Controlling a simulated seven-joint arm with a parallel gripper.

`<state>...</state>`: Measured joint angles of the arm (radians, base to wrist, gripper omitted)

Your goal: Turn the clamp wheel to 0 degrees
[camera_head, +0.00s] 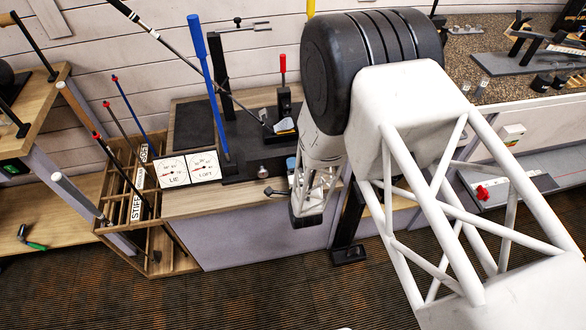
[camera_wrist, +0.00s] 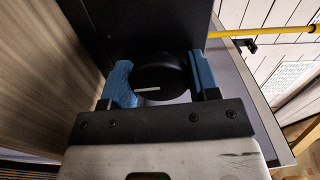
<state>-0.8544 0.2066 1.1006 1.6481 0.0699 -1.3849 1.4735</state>
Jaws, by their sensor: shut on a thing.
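In the wrist view the clamp wheel (camera_wrist: 172,72) is a dark round knob with a short white mark on its near face. The mark lies nearly level across the picture, left of the wheel's middle. My gripper (camera_wrist: 160,84) has its two blue fingers on the left and right sides of the wheel and is shut on it. In the head view the tip of my gripper (camera_head: 293,165) shows at the bench's front edge, mostly covered by my arm. The wheel cannot be made out in that view.
The bench carries a dark clamp machine (camera_head: 240,150) with a red-handled lever (camera_head: 282,66). A golf club (camera_head: 170,45) slants down to it. A blue upright shaft (camera_head: 208,85) and two dial cards (camera_head: 188,169) stand left. A wooden club rack (camera_head: 150,240) stands further left.

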